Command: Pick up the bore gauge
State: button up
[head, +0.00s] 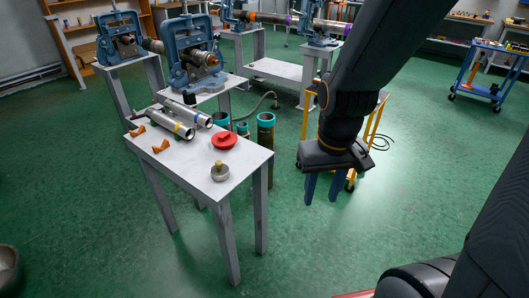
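A small grey metal disc with a brass knob (219,172) sits near the front right corner of the grey table (205,195). A red disc with a raised grip (224,140) lies behind it. I cannot tell for sure which of these is the bore gauge. My gripper (323,190) points down to the right of the table, apart from everything on it. Its two blue fingers are spread, with green floor showing between them, and they hold nothing.
Two metal pipes (170,123) and two orange blocks (160,146) lie on the table's left part. Upright pipes with teal tops (266,130) stand beyond the table. Blue vises (193,60) stand behind. A yellow-framed cart (377,122) is behind my gripper. The floor in front is clear.

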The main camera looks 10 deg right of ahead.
aim_at(316, 81)
jog(key=z, duration=0.95)
jog(key=i, duration=3.1)
jog(key=u, duration=0.55)
